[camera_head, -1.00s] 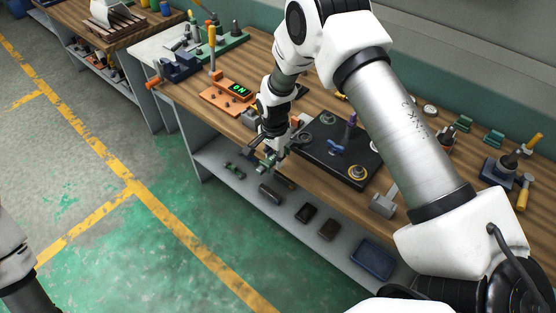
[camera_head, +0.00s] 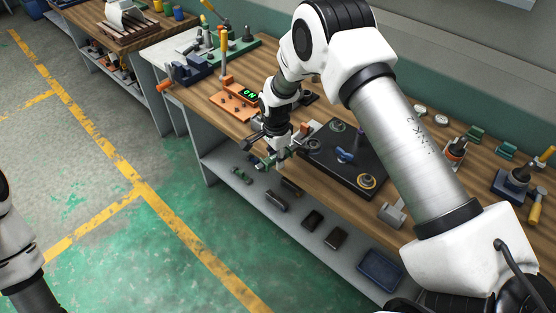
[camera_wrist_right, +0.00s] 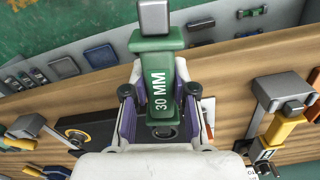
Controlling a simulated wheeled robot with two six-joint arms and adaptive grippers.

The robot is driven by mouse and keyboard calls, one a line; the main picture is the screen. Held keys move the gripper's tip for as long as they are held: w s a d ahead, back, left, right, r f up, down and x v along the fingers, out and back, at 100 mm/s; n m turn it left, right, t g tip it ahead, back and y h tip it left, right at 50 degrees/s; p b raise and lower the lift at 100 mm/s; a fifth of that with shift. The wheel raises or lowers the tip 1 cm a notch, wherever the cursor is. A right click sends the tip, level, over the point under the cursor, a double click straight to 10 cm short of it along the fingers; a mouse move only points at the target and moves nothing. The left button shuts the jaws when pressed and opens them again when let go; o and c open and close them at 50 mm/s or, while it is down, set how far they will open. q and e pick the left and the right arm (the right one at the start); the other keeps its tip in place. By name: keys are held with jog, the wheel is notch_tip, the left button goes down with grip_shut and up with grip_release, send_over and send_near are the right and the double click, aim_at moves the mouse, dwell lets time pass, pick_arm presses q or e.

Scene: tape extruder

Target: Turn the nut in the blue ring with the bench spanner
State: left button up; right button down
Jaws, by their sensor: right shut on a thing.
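My right gripper (camera_head: 268,154) is at the front edge of the workbench, left of the black plate. In the right wrist view it (camera_wrist_right: 160,100) is shut on the green bench spanner (camera_wrist_right: 158,82), marked "30 MM". The spanner's grey end (camera_wrist_right: 153,16) points away from the wrist, over the bench edge. The black plate (camera_head: 325,159) carries several round fittings, including one with a yellow ring (camera_head: 367,181), and a blue winged part (camera_head: 345,157). I cannot make out which fitting is the blue ring. My left gripper is out of view.
An orange block with a lit green display (camera_head: 236,103) stands left of my right gripper. A grey hammer-like tool (camera_head: 392,213) lies right of the plate. A lower shelf (camera_head: 300,240) holds several small parts and a blue tray (camera_head: 380,268). The floor in front is clear.

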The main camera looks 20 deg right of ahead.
jog(key=shift+r+p, duration=1.6)
jog(key=shift+r, duration=1.05)
notch_tip(320, 180, up, 4)
jog(key=p, duration=0.3)
